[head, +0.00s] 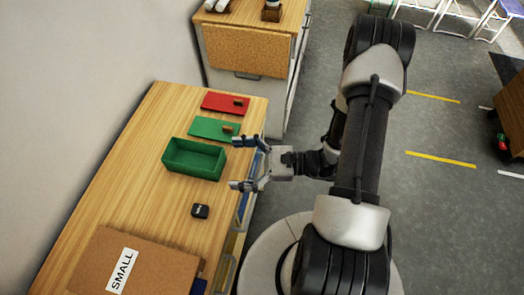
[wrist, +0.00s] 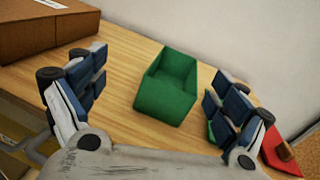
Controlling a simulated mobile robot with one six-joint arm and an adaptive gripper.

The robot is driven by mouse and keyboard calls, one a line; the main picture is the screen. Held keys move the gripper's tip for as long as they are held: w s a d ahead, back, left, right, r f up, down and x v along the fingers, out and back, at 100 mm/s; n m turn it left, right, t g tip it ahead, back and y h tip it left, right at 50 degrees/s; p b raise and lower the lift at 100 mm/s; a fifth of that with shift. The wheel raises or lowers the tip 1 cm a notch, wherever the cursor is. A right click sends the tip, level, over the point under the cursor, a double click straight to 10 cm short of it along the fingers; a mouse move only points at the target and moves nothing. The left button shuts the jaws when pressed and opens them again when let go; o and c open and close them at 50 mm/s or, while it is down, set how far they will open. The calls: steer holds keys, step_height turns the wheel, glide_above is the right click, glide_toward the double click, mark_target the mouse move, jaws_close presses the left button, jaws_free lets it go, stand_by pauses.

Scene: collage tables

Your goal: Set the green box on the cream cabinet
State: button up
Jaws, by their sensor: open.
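The green box (head: 194,169) is open-topped and stands upright on the wooden table, near its right edge. It looks empty. In the wrist view the green box (wrist: 166,105) lies between and beyond the two fingers. My gripper (head: 238,163) is open and empty, just right of the box, with its fingers spread towards it and apart from it. A cabinet (head: 246,55) with a wooden top, pale sides and a tan drawer front stands behind the table; it seems to be the cream cabinet.
A green lid (head: 209,127) and a red lid (head: 222,102), each with a brown knob, lie behind the box. A small black object (head: 200,211) and a brown box marked SMALL (head: 165,268) are nearer. Items stand on the cabinet's top; part of it is bare.

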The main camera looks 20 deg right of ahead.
steer(key=s+a+r+n+g+h, duration=0.4)
steer(key=s+r+n+g+h, duration=0.2)
steer(key=s+r+n+g, duration=0.65)
steer(key=d+r+n+t+h, duration=0.8)
steer(key=r+n+t+h, duration=0.1)
steer(key=shift+w+d+r+h, duration=0.15)
steer(key=shift+w+h, duration=0.1)
steer(key=shift+h, duration=0.15)
